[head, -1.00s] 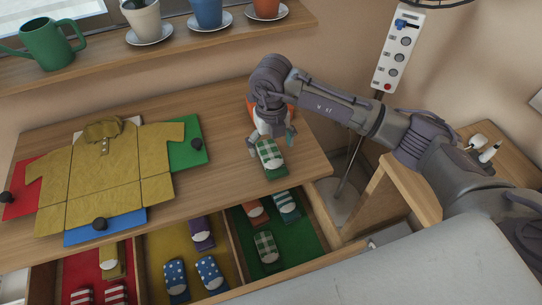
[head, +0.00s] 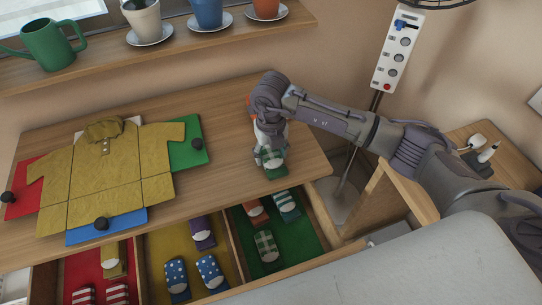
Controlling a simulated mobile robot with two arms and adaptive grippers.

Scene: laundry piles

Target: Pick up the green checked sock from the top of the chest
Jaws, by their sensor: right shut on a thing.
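The green checked sock (head: 271,162) is on the top of the chest (head: 225,190), near its front right edge. The gripper hides that end, and I cannot tell whether the sock is lifted off the wood. A matching green checked sock (head: 266,246) lies in the open drawer below, in the green compartment. My left gripper is not in view.
A mustard shirt (head: 105,175) lies on a folding board with coloured panels at the left. The open drawer has red, yellow and green compartments (head: 295,240) with several socks. A shelf with pots (head: 207,12) and a green watering can (head: 50,45) runs behind.

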